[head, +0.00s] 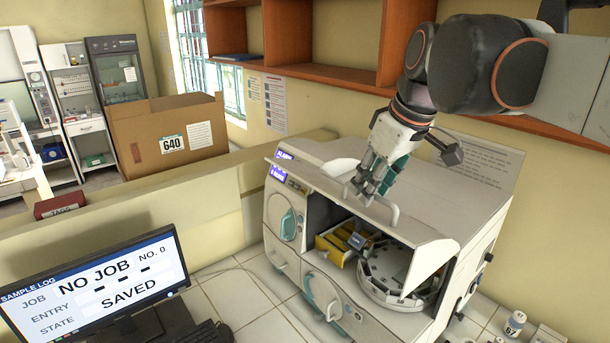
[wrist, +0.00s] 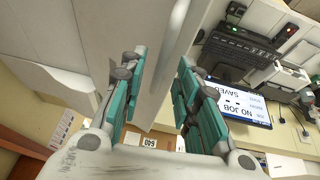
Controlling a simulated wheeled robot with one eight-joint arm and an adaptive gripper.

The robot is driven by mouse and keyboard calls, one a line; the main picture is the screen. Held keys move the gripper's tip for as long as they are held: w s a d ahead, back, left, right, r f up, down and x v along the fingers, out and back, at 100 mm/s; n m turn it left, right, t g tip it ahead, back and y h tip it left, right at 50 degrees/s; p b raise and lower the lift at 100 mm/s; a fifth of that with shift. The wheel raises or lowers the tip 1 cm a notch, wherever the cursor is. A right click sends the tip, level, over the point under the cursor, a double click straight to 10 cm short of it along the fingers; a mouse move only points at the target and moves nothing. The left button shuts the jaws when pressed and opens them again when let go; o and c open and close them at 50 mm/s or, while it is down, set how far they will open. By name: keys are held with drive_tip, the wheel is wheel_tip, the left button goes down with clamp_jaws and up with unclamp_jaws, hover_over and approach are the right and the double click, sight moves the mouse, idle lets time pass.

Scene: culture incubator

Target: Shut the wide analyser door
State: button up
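The white analyser (head: 440,190) stands on the tiled bench. Its wide door (head: 318,172) is raised, and the bay below it is open, showing a yellow rack (head: 330,247) and a round carousel (head: 378,275). A pale handle (head: 390,207) runs along the door's front edge. My gripper (head: 368,190) is at this handle, pointing down. In the wrist view its teal fingers (wrist: 158,85) are apart, with a pale bar (wrist: 178,62) running between them. I cannot tell whether either finger touches the bar.
A monitor (head: 100,285) reading "NO JOB" and "SAVED" stands at front left. A low partition (head: 150,215) runs behind it, with a cardboard box (head: 165,140) beyond. Wooden shelves (head: 330,75) hang above the analyser. A small labelled bottle (head: 515,323) stands at right.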

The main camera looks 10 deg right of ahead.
drive_tip(key=shift+s, duration=0.15)
clamp_jaws()
drive_tip(key=shift+f, duration=0.1)
